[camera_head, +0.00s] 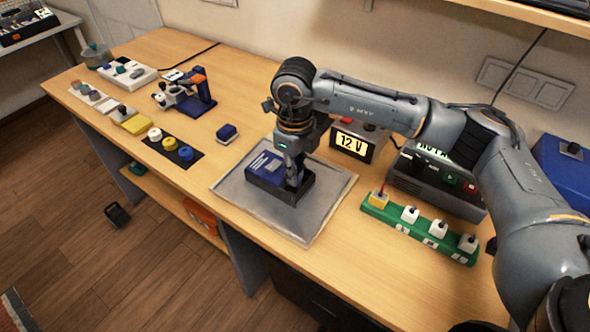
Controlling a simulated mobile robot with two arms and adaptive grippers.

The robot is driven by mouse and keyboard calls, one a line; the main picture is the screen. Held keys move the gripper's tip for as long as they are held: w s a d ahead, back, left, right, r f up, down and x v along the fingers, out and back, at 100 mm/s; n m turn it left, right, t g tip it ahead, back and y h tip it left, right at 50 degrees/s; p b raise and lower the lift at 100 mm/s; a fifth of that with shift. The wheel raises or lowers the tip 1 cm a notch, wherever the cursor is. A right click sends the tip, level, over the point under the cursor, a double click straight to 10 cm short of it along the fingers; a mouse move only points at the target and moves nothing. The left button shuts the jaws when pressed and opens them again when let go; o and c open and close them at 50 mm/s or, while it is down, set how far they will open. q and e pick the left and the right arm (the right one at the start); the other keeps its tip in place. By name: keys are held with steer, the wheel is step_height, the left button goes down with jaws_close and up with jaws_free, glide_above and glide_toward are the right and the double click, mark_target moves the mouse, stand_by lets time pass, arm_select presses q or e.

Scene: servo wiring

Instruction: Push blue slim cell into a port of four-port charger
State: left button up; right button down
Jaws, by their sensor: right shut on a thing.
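A dark box with a blue, white-printed top panel (263,164), which looks like the four-port charger, stands on the grey tray (236,197) at the middle of the table. My right gripper (293,184) points down over the box's right part. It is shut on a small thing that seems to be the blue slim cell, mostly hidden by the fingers. I cannot tell whether this thing is inside a port or just above it. The box's ports are too small and covered to make out. My left gripper is not in view.
A green strip with several plugs (419,229) lies right of the tray. A 12 V display box (357,141) and a grey instrument (436,182) stand behind. A small blue block (227,132), a black plate with round knobs (172,147) and a blue-orange fixture (192,94) are on the left.

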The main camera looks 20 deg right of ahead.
steer(key=shift+f+b, duration=0.4)
steer(key=shift+f, duration=0.1)
steer(key=c, duration=1.3)
jaws_free()
steer(key=shift+r, duration=0.2)
step_height(320, 180, up, 12)
steer(key=shift+f, duration=0.1)
